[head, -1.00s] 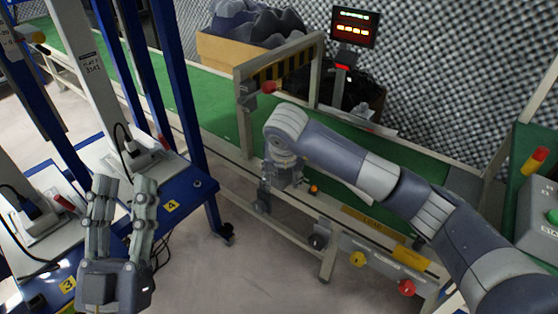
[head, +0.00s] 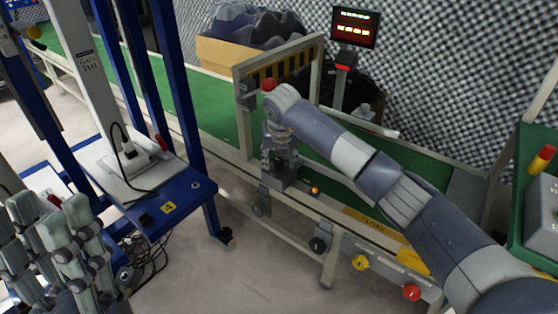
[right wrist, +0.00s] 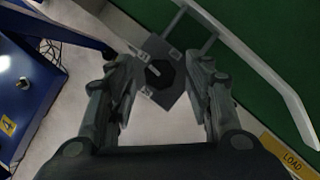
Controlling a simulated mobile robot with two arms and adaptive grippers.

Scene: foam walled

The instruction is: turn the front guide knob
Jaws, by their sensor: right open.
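In the right wrist view, a dark faceted knob (right wrist: 160,74) with a pale mark sits on a grey bracket plate (right wrist: 172,98), which I take for the front guide knob. My right gripper (right wrist: 164,80) is open, with one finger on each side of the knob; I cannot tell whether they touch it. In the head view my right gripper (head: 276,170) points down at the conveyor's near edge and hides the knob. My left gripper (head: 48,215) is open and empty at the lower left, apart from the blue stand.
The green conveyor belt (head: 222,109) runs behind the right gripper, under a frame with a red knob (head: 268,85). A panel below carries black, yellow (head: 360,262) and red knobs (head: 411,292). A blue stand (head: 185,195) is at left, with floor between.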

